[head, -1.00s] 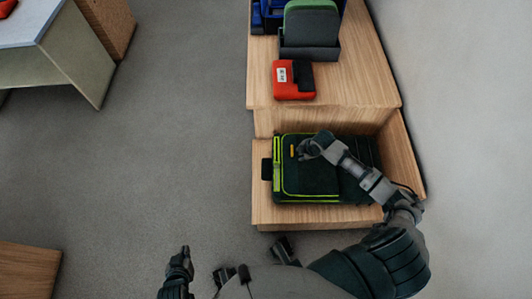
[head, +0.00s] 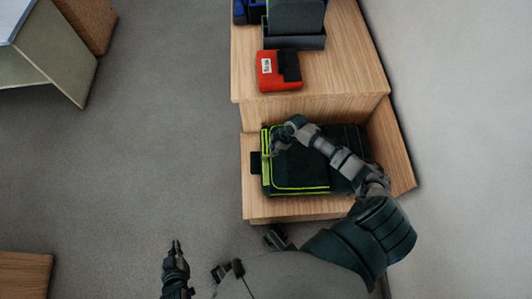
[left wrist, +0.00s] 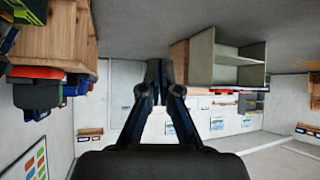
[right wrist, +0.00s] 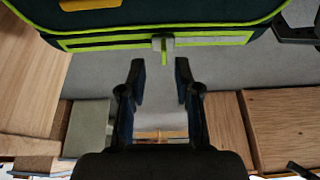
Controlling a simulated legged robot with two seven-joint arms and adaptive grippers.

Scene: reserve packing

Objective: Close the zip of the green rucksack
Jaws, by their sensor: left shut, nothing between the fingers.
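The green rucksack (head: 300,167), dark with lime-green trim, lies flat on the low wooden shelf. In the right wrist view its lime-edged side (right wrist: 230,37) spans the top, with a zip track and a small grey zip pull (right wrist: 163,46) near the middle. My right gripper (head: 273,146) is over the rucksack's left edge in the head view. Its fingers (right wrist: 161,75) are apart and empty, with the pull just beyond the tips. My left gripper (head: 176,245) is shut and empty over the floor, well left of the shelf; its closed fingers show in the left wrist view (left wrist: 154,75).
A red case (head: 280,70) and a dark grey bin (head: 295,38) stand on the higher wooden step (head: 345,85) behind the rucksack. A wall (head: 455,120) is close on the right.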

